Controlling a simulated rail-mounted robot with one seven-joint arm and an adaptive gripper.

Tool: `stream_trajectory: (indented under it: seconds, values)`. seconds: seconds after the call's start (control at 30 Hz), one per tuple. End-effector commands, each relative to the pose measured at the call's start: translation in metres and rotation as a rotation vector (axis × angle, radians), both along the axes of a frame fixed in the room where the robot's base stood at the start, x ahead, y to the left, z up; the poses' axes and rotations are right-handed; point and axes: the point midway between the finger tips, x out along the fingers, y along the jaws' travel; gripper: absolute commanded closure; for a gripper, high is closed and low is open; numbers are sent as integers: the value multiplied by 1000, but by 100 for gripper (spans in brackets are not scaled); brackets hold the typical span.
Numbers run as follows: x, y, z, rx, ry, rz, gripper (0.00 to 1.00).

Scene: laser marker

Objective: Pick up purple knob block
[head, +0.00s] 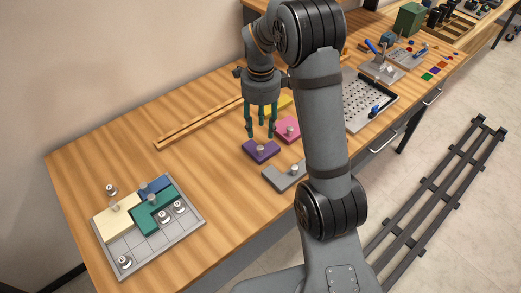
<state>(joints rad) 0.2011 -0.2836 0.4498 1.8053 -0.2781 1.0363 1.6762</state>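The purple knob block (262,153) lies flat on the wooden table, with a small metal knob (261,148) standing on its top. My gripper (261,133) points down above the purple block, its green fingers spread apart with nothing visible between them. The fingertips appear just above or close to the block; I cannot tell the exact gap. A pink block (288,125) with a knob lies just behind and to the right of the purple one.
A grey knob block (285,177) lies in front, partly behind my arm. A yellow block (279,103) lies behind. A grey grid tray (187,222) at left holds cream, blue and green blocks. A wooden rail (190,129) runs behind. The table between tray and purple block is clear.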

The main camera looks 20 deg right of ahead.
Motion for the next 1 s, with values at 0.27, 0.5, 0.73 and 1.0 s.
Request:
stream_trajectory:
  seconds: [0.27, 0.5, 0.73, 1.0]
  values:
    - [-1, 0, -35, 0, 5, -52, 60]
    - [-1, 1, -55, 0, 3, -49, 60]
    - [0, 2, -85, 0, 5, -49, 60]
    - [2, 2, -104, 1, 0, -50, 60]
